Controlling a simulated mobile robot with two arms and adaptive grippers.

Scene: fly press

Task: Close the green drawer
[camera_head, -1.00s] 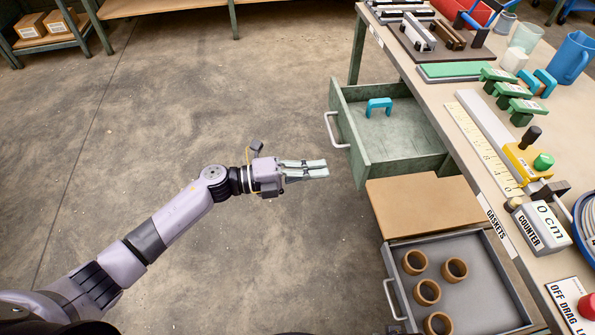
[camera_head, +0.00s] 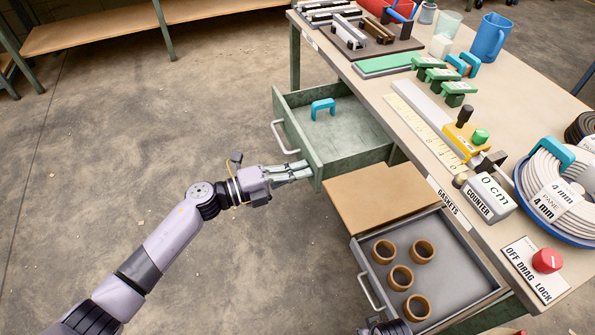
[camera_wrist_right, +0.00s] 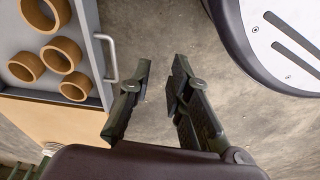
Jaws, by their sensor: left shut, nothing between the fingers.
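The green drawer (camera_head: 350,149) stands pulled out from under the table's left side in the head view. Its white bar handle (camera_head: 284,138) is on its left-facing front, and a teal U-shaped piece (camera_head: 322,109) sits inside. My left gripper (camera_head: 308,173) is shut and empty. Its fingertips are at the near end of the drawer front, below the handle in the picture; whether they touch it I cannot tell. My right gripper (camera_wrist_right: 160,76) is open and empty in the right wrist view, beside the handle of a lower grey drawer.
The grey drawer (camera_head: 455,275) is also pulled out, holding several brown rings; it shows in the wrist view (camera_wrist_right: 86,12). A brown board (camera_head: 375,198) lies between the drawers. The tabletop (camera_head: 375,88) carries tools, a counter and a blue jug. Floor left of the drawers is clear.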

